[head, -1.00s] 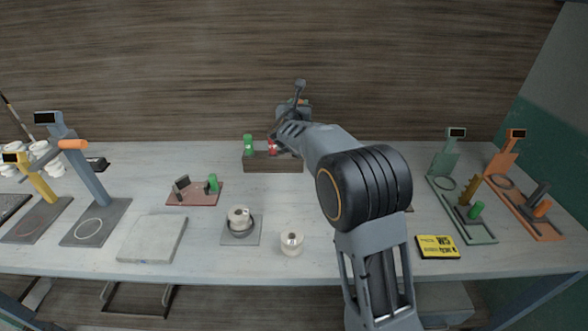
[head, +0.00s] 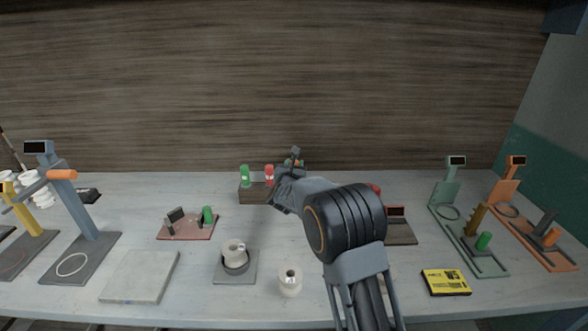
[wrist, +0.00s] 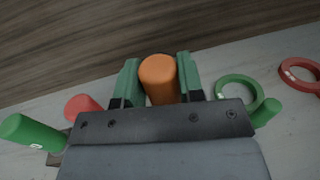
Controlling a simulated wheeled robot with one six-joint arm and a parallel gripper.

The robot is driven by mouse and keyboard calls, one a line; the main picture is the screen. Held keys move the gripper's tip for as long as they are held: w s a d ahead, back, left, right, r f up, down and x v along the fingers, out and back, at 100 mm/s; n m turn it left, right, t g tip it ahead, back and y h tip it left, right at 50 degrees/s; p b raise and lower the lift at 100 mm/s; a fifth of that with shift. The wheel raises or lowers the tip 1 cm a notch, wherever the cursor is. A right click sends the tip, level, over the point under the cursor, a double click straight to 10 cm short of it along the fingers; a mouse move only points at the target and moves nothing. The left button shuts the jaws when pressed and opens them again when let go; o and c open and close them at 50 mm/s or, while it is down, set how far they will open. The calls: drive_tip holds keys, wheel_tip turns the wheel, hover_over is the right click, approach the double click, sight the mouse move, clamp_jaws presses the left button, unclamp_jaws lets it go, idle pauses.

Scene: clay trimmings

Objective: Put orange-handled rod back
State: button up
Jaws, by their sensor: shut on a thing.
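My gripper (wrist: 158,78) is shut on the orange-handled rod (wrist: 159,80); the orange handle sits between its two green-padded fingers. The rod below the handle is hidden in the wrist view. In the head view my gripper (head: 293,164) is at the right end of the dark wooden block (head: 253,193), partly hidden by my arm. A green handle (head: 245,176) and a red handle (head: 269,174) stand upright in this block. In the wrist view the green handle (wrist: 32,132) and red handle (wrist: 83,105) are left of my gripper. I cannot tell whether the rod is seated in the block.
A green ring (wrist: 239,92) and a red ring (wrist: 300,74) lie right of my gripper. A reddish board (head: 188,226), a spool on a grey base (head: 235,270), and a loose white spool (head: 290,281) are nearer. Stands line both sides. The wooden wall is behind.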

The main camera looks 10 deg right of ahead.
drive_tip(key=shift+f, duration=0.45)
drive_tip(key=shift+f+b, duration=0.4)
drive_tip(key=shift+b, duration=0.5)
drive_tip(key=o, duration=1)
